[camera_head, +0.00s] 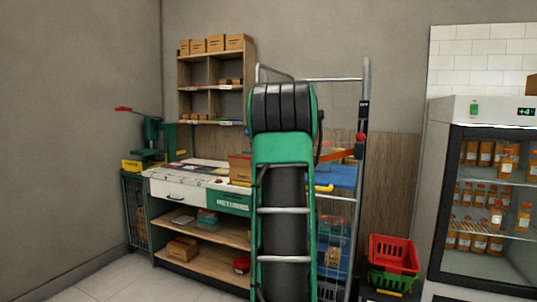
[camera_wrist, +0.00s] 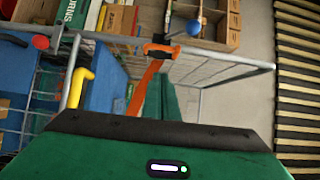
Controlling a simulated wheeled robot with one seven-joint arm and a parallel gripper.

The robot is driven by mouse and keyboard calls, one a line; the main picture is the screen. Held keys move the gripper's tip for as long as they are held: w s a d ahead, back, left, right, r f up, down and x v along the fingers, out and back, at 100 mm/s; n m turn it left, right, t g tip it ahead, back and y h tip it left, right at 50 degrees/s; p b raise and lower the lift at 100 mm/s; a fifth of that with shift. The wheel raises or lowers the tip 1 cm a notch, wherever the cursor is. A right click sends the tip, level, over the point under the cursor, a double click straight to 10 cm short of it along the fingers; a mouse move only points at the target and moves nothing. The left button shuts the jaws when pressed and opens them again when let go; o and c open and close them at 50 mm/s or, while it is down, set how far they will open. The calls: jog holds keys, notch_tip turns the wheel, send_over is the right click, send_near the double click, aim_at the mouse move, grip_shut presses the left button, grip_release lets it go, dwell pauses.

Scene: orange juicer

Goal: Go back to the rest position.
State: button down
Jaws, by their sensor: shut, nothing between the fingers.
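My gripper (camera_wrist: 161,50) shows in the wrist view beyond the dark-edged green housing at the bottom.
A workbench (camera_head: 190,193) with drawers and a tall shelf of boxes (camera_head: 216,45) stand left of my arm. A wire cart (camera_head: 366,105) is close behind it. Red and green baskets (camera_head: 393,254) and a bottle fridge (camera_head: 470,110) are at the right. Floor shows at lower left.

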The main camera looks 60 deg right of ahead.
jog(key=shift+v, duration=1.7)
jog(key=shift+f, duration=0.1)
